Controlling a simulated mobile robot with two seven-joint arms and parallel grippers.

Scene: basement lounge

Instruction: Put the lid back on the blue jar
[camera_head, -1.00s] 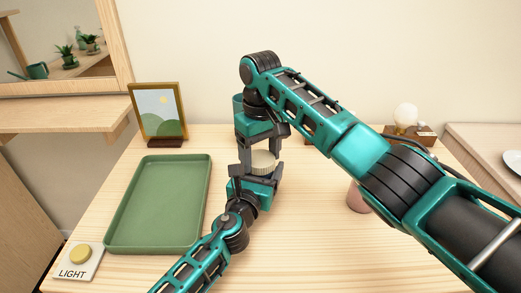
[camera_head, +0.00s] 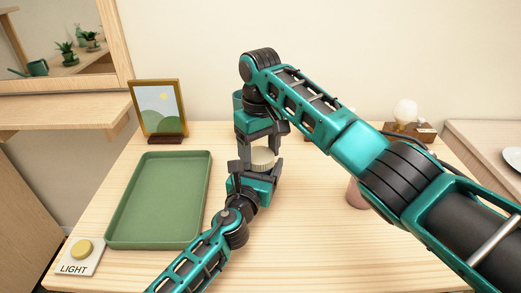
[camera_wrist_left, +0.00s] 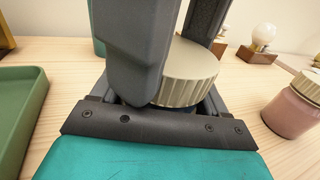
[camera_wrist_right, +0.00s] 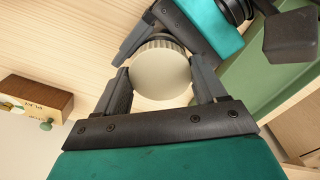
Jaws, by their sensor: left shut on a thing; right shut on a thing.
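The cream ribbed lid (camera_head: 262,158) is between the fingers of my right gripper (camera_head: 260,154), which reaches down from above and is shut on it. The lid's round top also shows in the right wrist view (camera_wrist_right: 160,74). My left gripper (camera_head: 255,172) comes from the front, low at the same spot, and is shut on the jar directly under the lid. Only a thin blue sliver of the blue jar (camera_wrist_left: 160,106) shows beneath the lid in the left wrist view; fingers and lid hide the rest. I cannot tell whether the lid is fully seated.
A green tray (camera_head: 122,237) lies left, with a framed picture (camera_head: 159,108) behind and a LIGHT button (camera_head: 81,250) in front. A pink jar (camera_wrist_left: 292,108) stands right, partly behind my right arm. A bulb lamp (camera_head: 405,115) is at the back right.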

